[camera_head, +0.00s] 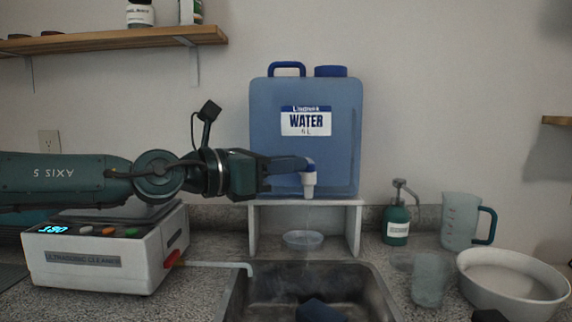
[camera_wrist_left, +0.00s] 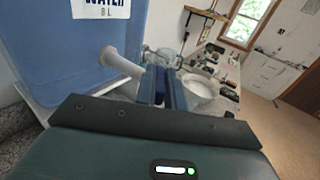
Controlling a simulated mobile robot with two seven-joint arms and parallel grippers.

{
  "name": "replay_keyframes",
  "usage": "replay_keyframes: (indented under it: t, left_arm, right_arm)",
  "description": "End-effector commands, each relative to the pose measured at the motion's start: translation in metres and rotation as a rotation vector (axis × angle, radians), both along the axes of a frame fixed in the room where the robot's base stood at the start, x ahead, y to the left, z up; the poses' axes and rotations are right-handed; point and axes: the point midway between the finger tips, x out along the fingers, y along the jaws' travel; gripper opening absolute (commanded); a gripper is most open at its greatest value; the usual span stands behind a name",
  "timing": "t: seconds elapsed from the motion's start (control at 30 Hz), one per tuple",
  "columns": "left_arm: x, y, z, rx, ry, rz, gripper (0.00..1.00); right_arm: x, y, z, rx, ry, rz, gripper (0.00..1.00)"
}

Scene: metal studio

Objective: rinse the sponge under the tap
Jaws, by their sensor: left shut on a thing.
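The blue water container (camera_head: 305,140) stands on a small white stand, its white tap (camera_head: 309,188) pointing down at the front. My left gripper (camera_head: 300,165) reaches in from the left and is shut on the top of the tap. In the left wrist view the gripper's fingers (camera_wrist_left: 163,90) are close together beside the pale spout (camera_wrist_left: 120,64). A faint thin streak shows below the spout, perhaps water. A dark blue block (camera_head: 318,311), seemingly the sponge, is in the sink, cut off by the bottom edge. My right gripper cannot be made out.
The metal sink (camera_head: 262,276) lies in front of the stand (camera_head: 353,232), with a small clear dish (camera_head: 303,239) beneath the tap. The ultrasonic cleaner (camera_head: 95,270) is at left. A soap bottle (camera_head: 396,222), jug (camera_head: 460,221), glass (camera_head: 430,279) and white bowl (camera_head: 515,296) crowd the right.

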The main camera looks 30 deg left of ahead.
Motion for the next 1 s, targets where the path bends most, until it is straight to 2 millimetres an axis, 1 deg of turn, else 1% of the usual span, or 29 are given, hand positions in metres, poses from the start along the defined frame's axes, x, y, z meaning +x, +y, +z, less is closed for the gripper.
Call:
replay_keyframes:
  t: [0.03,0.07,0.3,0.67,0.77,1.0]
  left_arm:
    - [0.0,0.0,0.0,0.0,0.0,0.0,0.0]
    - [0.0,0.0,0.0,0.0,0.0,0.0,0.12]
    - [0.0,0.0,0.0,0.0,0.0,0.0,0.32]
    - [-0.002,0.002,0.0,0.0,-0.001,0.0,0.33]
    - [-0.008,0.004,0.001,0.0,-0.004,0.001,0.33]
    - [-0.027,0.013,0.001,0.0,-0.006,0.0,0.33]
  right_arm:
    - [0.0,0.0,0.0,0.0,0.0,0.0,0.36]
    - [0.0,0.0,0.0,0.0,0.0,0.0,0.36]
    - [0.0,0.0,0.0,0.0,-0.001,0.0,0.36]
    - [0.0,0.0,0.0,0.0,-0.003,0.0,0.36]
    - [0.0,0.0,-0.001,-0.002,-0.003,0.001,0.36]
    - [0.0,0.001,-0.007,-0.012,0.001,0.007,0.36]
